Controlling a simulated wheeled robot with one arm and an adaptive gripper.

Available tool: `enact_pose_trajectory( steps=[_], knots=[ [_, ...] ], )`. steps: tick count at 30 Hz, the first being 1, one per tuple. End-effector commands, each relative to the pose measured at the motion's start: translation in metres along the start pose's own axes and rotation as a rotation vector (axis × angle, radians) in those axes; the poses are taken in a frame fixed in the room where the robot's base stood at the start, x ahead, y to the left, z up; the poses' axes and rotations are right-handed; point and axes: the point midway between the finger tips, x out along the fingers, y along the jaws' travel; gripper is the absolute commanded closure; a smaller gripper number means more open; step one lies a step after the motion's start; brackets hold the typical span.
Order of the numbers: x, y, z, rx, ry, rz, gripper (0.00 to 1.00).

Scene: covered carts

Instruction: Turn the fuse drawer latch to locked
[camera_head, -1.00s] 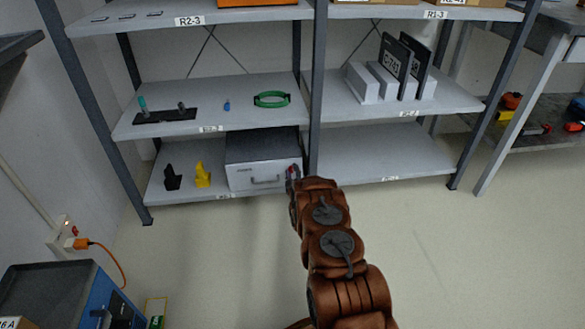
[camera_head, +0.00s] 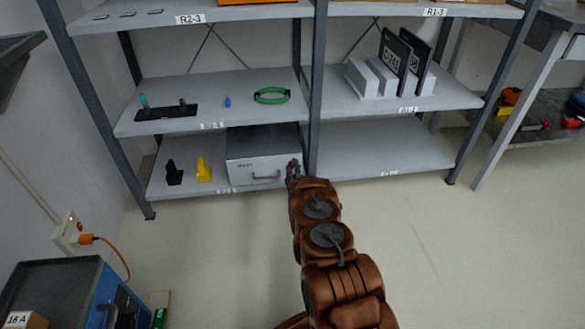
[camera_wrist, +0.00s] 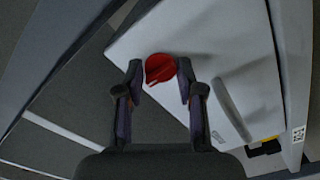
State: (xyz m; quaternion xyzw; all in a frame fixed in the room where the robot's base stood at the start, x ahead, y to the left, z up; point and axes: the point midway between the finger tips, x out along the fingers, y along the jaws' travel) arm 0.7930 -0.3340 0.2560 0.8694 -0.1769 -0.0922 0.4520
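The fuse drawer is a grey-white box (camera_head: 250,168) on the lower left shelf, with a bar handle on its front. Its latch is a red round knob (camera_wrist: 160,68) with a raised ridge, on the front face near the right end; it also shows small in the head view (camera_head: 294,164). My gripper (camera_wrist: 160,76) is open, one finger on each side of the knob in the wrist view. Small gaps show between fingers and knob; I cannot tell the exact depth. In the head view my gripper (camera_head: 293,173) partly covers the drawer's right end.
A shelf upright (camera_head: 316,100) stands just right of the drawer. Black (camera_head: 173,174) and yellow (camera_head: 204,170) objects stand left of it. The shelf above (camera_head: 255,118) holds a green ring (camera_head: 272,95). The lower right shelf (camera_head: 370,150) is bare.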

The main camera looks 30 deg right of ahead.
Motion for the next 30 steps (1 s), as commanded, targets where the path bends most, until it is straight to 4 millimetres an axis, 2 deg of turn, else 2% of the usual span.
enact_pose_trajectory(
  steps=[1,5,19,30],
  knots=[
    [0.000,0.000,0.000,0.000,0.000,0.000,0.55],
    [0.000,0.000,0.000,0.001,0.001,0.000,0.41],
    [-0.006,0.000,-0.001,0.001,0.002,-0.001,0.41],
    [-0.042,-0.001,0.000,0.001,-0.001,-0.002,0.41]
  ],
)
